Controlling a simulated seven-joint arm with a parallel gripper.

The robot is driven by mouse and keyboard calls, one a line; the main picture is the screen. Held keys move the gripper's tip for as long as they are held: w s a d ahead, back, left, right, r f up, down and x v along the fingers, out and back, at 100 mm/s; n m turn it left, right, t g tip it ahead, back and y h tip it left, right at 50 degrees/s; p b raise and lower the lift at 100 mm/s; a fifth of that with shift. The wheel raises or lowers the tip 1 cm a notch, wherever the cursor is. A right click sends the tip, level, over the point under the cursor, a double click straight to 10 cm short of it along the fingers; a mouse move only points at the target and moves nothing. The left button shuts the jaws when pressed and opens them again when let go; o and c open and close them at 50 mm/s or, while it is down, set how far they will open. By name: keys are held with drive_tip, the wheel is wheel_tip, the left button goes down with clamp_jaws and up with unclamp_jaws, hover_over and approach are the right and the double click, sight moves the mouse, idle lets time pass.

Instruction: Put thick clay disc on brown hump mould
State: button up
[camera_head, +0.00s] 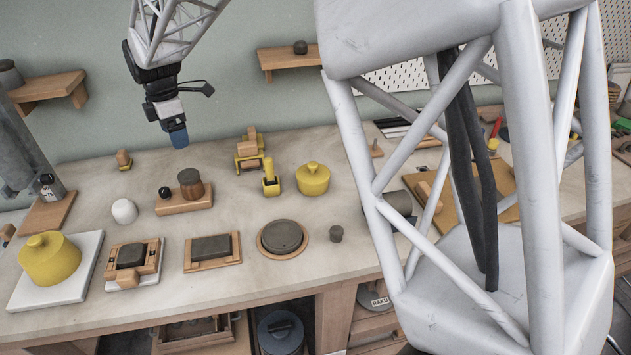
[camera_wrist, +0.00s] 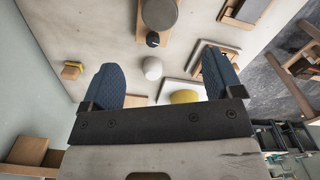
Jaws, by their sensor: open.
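A dark grey clay disc (camera_head: 282,236) lies on a round wooden board at the front middle of the bench in the head view. A brown round block (camera_head: 191,191), which looks like the hump mould, stands on a wooden board farther back and left. Its top is dark grey; I cannot tell whether that is a separate piece. A grey round top (camera_wrist: 158,12) also shows at the upper edge of the wrist view. My gripper (camera_head: 179,138) hangs above the back of the bench, clear of both. In the wrist view its blue fingers (camera_wrist: 160,62) are apart and empty.
A white dome (camera_head: 124,211) stands left of the brown block, and a yellow lidded pot (camera_head: 49,259) is on a white slab. Dark slabs on wooden frames (camera_head: 211,249) line the front. Yellow tools and a yellow jar (camera_head: 312,179) stand behind. My arm link hides part of the right side.

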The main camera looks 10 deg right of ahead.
drive_tip(key=s+d+r+m+t, duration=0.1)
drive_tip(key=s+d+r+m, duration=0.3)
drive_tip(key=s+d, duration=0.5)
drive_tip(key=s+d+r+m, duration=0.3)
drive_tip(key=s+d+m, duration=0.4)
drive_tip(key=d, duration=0.5)
drive_tip(key=s+d+f+m, duration=0.1)
drive_tip(key=s+d+m, duration=0.3)
drive_tip(key=s, duration=0.3)
drive_tip(key=s+d+f+m+t, duration=0.1)
drive_tip(key=s+d+m, duration=0.3)
drive_tip(key=s, duration=0.4)
drive_tip(key=s+d+f+m, duration=0.3)
drive_tip(key=s+d, duration=0.2)
drive_tip(key=s, duration=0.3)
drive_tip(key=shift+s+f+m+t, duration=0.2)
drive_tip(key=shift+s+m+t, duration=0.1)
drive_tip(key=shift+m, duration=0.1)
